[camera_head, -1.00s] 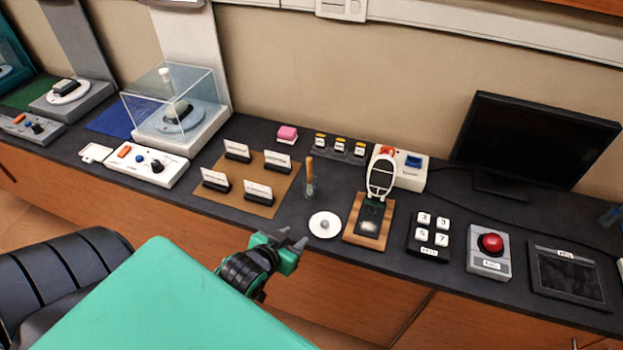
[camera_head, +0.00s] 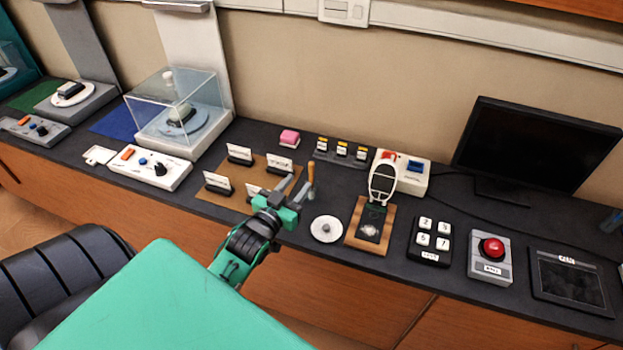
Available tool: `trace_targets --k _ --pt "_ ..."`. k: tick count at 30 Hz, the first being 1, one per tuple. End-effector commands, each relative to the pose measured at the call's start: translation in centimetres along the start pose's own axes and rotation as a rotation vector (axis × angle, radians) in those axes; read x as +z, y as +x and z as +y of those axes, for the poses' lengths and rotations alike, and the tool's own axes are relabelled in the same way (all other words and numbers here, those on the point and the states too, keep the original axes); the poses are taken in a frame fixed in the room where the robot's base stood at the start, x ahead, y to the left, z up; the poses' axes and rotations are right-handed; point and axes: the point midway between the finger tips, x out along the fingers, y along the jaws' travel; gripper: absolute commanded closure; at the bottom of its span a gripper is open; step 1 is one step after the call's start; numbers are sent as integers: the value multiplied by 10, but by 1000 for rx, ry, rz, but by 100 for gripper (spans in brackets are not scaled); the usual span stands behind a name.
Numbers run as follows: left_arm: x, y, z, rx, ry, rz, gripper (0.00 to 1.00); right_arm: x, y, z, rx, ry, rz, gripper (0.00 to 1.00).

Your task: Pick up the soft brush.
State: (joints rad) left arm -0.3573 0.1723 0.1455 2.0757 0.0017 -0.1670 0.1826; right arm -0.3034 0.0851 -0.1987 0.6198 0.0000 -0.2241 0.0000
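The soft brush (camera_head: 311,174) stands upright on the dark counter, with its orange-brown wooden handle pointing up. Its lower end is in a small clear holder, now mostly hidden behind my gripper. My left gripper (camera_head: 296,186) is just left of and in front of the brush, with its two grey fingers apart and pointing toward the back of the counter. The right finger is close to the handle; I cannot tell whether it touches. Nothing shows between the fingers. My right gripper is not in view.
A brown mat (camera_head: 213,194) with several white cards lies left of the brush. A white round dish (camera_head: 326,229) and a wooden board (camera_head: 357,246) with a magnifier (camera_head: 382,181) stand to its right.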

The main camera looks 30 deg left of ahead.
Motion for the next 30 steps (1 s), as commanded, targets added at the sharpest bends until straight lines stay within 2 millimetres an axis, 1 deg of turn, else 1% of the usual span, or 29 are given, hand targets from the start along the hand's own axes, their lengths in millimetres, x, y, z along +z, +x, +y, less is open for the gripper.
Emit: trace_targets --k 1,3,6,11,13,18,21,25,30 --pt "-2 9 0 0 0 2 63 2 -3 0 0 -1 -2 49" --pt "-2 18 0 1 0 1 63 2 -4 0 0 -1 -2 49" --pt "-1 27 0 0 0 0 63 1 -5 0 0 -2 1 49" --pt "-1 34 0 0 0 0 63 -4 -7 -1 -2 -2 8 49" --pt "-2 39 0 0 0 -1 63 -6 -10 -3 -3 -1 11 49" --pt "-6 63 0 0 0 -1 63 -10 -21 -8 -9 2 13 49" --pt "-4 75 0 0 0 -1 63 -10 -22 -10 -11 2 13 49" --pt "-3 82 0 0 0 -1 63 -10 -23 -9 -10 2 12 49" --pt "-2 83 0 0 0 -1 63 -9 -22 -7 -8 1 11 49"
